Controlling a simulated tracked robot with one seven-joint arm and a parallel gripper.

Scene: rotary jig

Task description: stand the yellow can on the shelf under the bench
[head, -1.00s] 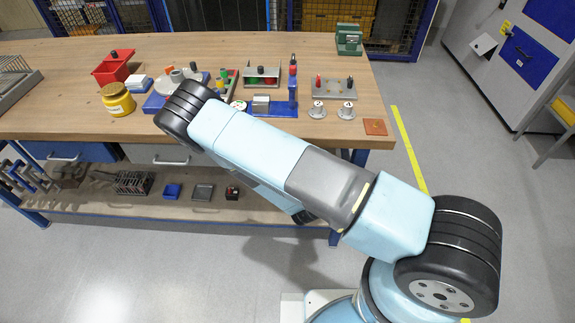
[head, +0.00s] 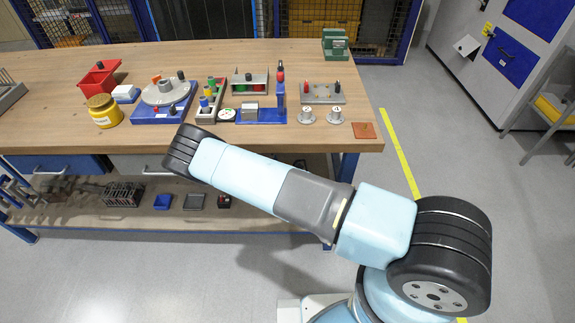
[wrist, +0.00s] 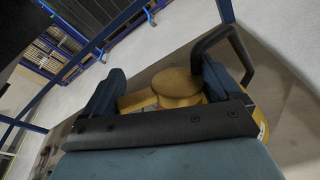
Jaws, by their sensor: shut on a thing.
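The yellow can (wrist: 178,84), with a round tan-gold top, is between my fingers in the wrist view. My gripper (wrist: 164,76) is shut on it. A dark curved bar (wrist: 238,48) shows beside the can; I cannot tell if it is its handle. The can's lower part is hidden by my gripper. In the head view my gripper and the can are hidden behind my arm, in front of the bench (head: 230,55). The shelf (head: 105,217) under the bench shows a bare front strip. I cannot tell the can's tilt.
On the shelf stand a wire rack (head: 122,195), a blue bin (head: 163,202), a grey tray (head: 194,202) and a small dark box (head: 224,202). Drawers (head: 60,165) hang above its left part. A yellow jar (head: 104,112) and several fixtures stand on the bench top.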

